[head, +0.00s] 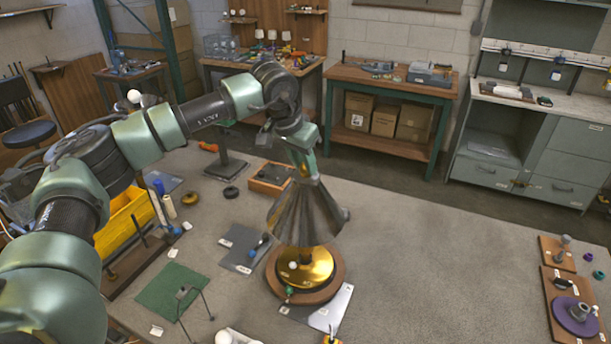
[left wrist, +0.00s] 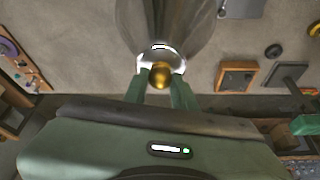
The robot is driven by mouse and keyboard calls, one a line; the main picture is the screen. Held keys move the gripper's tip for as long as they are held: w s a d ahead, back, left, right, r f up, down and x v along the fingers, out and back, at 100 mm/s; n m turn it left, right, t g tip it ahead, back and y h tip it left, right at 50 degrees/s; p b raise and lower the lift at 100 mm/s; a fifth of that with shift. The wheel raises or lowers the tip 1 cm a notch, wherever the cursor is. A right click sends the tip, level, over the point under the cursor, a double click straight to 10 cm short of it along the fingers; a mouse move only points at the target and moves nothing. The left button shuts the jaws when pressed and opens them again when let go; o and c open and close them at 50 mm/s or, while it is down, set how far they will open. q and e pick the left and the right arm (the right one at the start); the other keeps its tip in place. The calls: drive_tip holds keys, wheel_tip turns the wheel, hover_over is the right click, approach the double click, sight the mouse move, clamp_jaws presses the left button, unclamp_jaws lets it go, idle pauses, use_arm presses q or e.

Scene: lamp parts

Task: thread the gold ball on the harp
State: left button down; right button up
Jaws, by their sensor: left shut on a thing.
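My left gripper (head: 303,174) points down at the top of a grey pleated lampshade (head: 308,216). In the left wrist view its two green fingers are shut on the gold ball (left wrist: 159,75), just at the narrow top of the shade (left wrist: 172,25). A bright white ring shows beside the ball there. I cannot tell whether ball and harp touch. The harp is not clearly seen; the shade hides the inside of the lamp. The shade stands above a round gold lamp base (head: 306,268) on a wooden disc (head: 328,290). My right gripper is not in view.
A green mat (head: 173,290) with a thin wire frame lies at left front, beside a yellow bin (head: 122,225). A small wooden tray (head: 270,178) and a dark stand (head: 226,168) are behind the lamp. Wooden boards with parts (head: 568,312) lie far right.

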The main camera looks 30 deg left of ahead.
use_arm(q)
drive_tip(key=shift+s+f+m+g, duration=0.2)
drive_tip(key=shift+f+m+g, duration=0.15)
drive_tip(key=shift+m, duration=0.25)
drive_tip(key=shift+p, duration=0.4)
drive_tip(key=shift+m+h+p, duration=0.4)
drive_tip(key=shift+p, duration=0.25)
drive_tip(key=shift+f, duration=0.1)
drive_tip(key=c, duration=1.4)
unclamp_jaws()
drive_tip(key=shift+o, duration=0.7)
drive_tip(key=shift+w+a, duration=0.1)
drive_tip(key=shift+w, duration=0.1)
